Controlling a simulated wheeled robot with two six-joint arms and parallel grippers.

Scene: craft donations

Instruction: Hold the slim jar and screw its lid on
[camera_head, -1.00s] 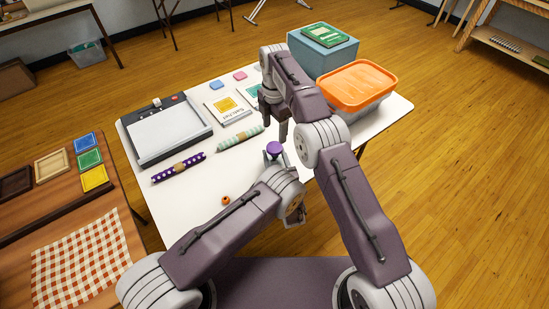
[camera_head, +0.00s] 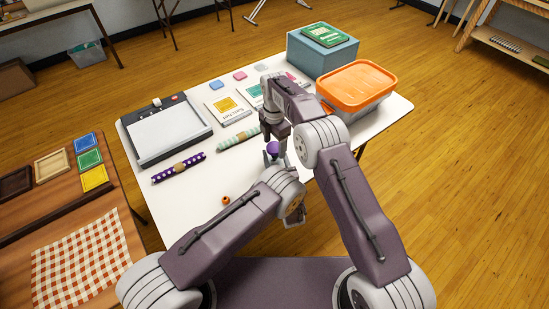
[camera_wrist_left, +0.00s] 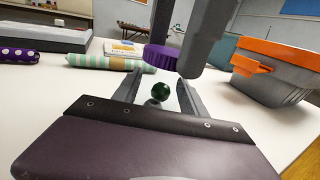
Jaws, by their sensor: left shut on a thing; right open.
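The slim jar (camera_wrist_left: 178,94) is clear, with a dark green ball (camera_wrist_left: 160,89) inside. My left gripper (camera_wrist_left: 158,98) is shut around it and holds it upright above the front of the white table (camera_head: 190,195); in the head view the left gripper (camera_head: 272,160) hides most of the jar. The purple lid (camera_wrist_left: 160,58) is at the jar's top, and also shows in the head view (camera_head: 272,147). I cannot tell how far it sits on the rim. My right gripper (camera_head: 276,138) points down at the lid with its fingers open, one on either side.
An orange-lidded bin (camera_head: 357,86) and a blue box (camera_head: 322,53) stand at the right back. A paper trimmer (camera_head: 167,132), a purple dotted roll (camera_head: 178,167) and a green striped roll (camera_head: 238,139) lie left. A small orange bead (camera_head: 225,200) lies near the front edge.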

